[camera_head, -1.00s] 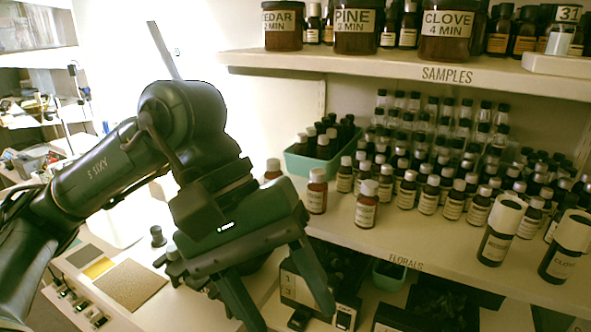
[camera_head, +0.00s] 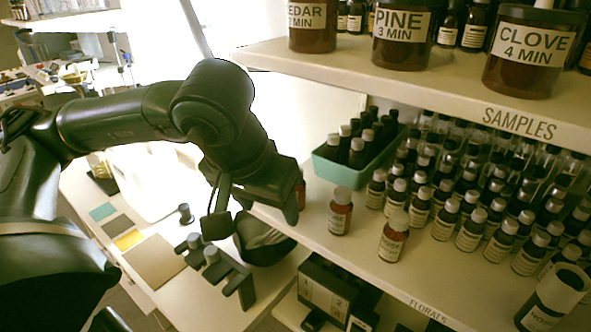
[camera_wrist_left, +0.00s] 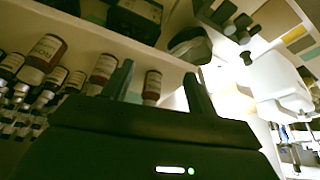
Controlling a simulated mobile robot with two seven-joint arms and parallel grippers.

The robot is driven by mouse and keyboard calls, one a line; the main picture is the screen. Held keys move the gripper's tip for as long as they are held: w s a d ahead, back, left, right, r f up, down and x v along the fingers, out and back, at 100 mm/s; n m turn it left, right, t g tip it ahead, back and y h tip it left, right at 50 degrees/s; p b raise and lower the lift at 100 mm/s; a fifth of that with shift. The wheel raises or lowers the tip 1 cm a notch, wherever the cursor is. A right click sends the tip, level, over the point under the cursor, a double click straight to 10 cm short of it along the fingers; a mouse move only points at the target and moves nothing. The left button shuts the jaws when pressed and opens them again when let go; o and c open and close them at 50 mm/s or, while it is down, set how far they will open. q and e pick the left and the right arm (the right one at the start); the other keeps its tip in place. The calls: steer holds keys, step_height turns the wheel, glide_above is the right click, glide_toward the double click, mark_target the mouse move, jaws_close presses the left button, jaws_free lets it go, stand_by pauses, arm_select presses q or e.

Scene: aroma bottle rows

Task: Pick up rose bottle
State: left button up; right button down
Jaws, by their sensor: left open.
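Three reddish-brown bottles with grey-white caps stand along the shelf's front left edge. In the head view one (camera_head: 340,213) is in the middle, another (camera_head: 393,238) is to its right, and a third (camera_head: 301,192) is partly hidden behind my left gripper. My right gripper is out of view.
Rows of small dark bottles (camera_head: 470,220) fill the shelf to the right. A green tray (camera_head: 345,172) of bottles stands behind. The upper shelf (camera_head: 440,85) with large jars hangs above. A lower counter (camera_head: 180,290) has a dark rack (camera_head: 240,285).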

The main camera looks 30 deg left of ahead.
arm_select(q)
steer(key=w, duration=0.2)
steer(key=w+p, duration=0.1)
steer(key=w, duration=0.2)
steer(key=w+a, duration=0.1)
steer(key=w, duration=0.1)
steer(key=shift+w+p, duration=0.15)
steer(key=shift+p, duration=0.15)
steer(key=x, duration=0.5)
steer(key=c, duration=1.1)
